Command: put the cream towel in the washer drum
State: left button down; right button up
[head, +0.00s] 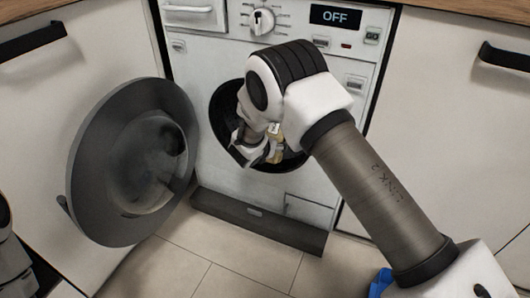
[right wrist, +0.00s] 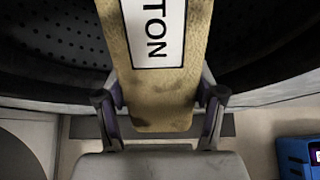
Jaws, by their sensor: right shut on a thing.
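The washer (head: 300,190) has its round door (head: 90,170) swung open to the left. My right arm reaches to the dark drum opening (head: 225,105), and its gripper (head: 262,150) is at that opening. The cream towel (head: 277,150) shows only as a small patch there, mostly hidden by my arm. In the right wrist view the gripper (right wrist: 160,105) is shut on the towel (right wrist: 165,95), a tan, stained strip with a white label ending in "TON". The towel's far end points into the perforated drum (right wrist: 60,25). My left gripper is not in view.
The washer's display (head: 335,16) reads OFF, beside a dial (head: 262,21). White cabinets with black handles flank the washer. A blue object (head: 380,282) is on the floor at the lower right, also in the wrist view (right wrist: 296,158). Tiled floor (head: 240,260) in front is clear.

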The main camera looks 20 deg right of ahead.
jog(key=d, duration=0.1)
jog(key=w+d+r, duration=0.1)
jog(key=d, duration=0.1)
jog(key=shift+w+d+r+p, duration=0.15)
jog(key=shift+w+p, duration=0.15)
jog(key=shift+w, duration=0.1)
jog(key=w+d, duration=0.2)
jog(key=d, duration=0.4)
jog(key=shift+w+b, duration=0.25)
jog(key=shift+b, duration=0.2)
jog(key=o, duration=1.4)
